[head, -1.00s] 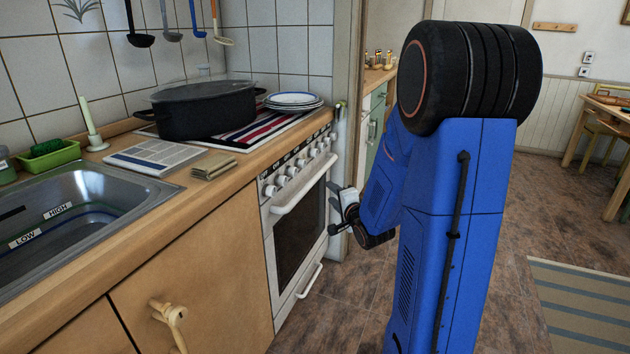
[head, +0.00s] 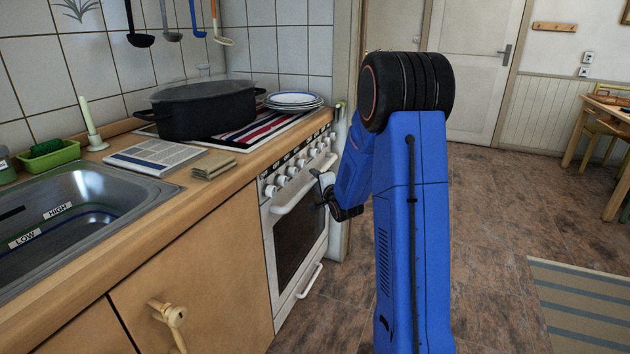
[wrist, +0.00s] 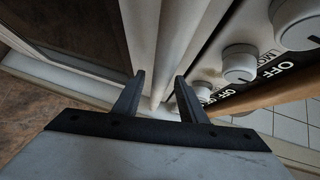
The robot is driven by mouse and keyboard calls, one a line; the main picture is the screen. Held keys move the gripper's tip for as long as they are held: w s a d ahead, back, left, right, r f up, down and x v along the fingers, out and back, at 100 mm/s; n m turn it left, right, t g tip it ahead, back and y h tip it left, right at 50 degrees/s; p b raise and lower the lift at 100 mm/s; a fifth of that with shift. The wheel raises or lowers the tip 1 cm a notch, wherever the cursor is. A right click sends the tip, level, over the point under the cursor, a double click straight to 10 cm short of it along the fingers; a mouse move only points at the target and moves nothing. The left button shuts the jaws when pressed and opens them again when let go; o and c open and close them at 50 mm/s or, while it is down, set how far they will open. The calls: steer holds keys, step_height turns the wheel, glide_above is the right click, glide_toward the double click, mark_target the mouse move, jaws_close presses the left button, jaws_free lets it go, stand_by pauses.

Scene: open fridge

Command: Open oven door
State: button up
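The white oven (head: 300,222) stands under the counter with its dark-windowed door (head: 297,238) shut. Its white bar handle (head: 292,199) runs across the door top; it also shows in the wrist view (wrist: 190,40), running down between the fingers. My gripper (head: 320,187) is at the right part of the handle. In the wrist view my gripper (wrist: 160,80) is open, its two dark fingers apart on either side of the handle. Whether either finger touches the handle cannot be told.
White knobs (wrist: 240,62) lie close beside the right finger. A black pot (head: 205,108) and plates (head: 293,100) stand on top. The lower drawer handle (head: 309,281) sticks out below the door. The brown floor (head: 480,240) right of my arm is clear.

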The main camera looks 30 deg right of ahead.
steer(key=shift+w, duration=0.55)
jaws_close()
steer(key=shift+d+f, duration=0.1)
steer(key=shift+d, duration=0.05)
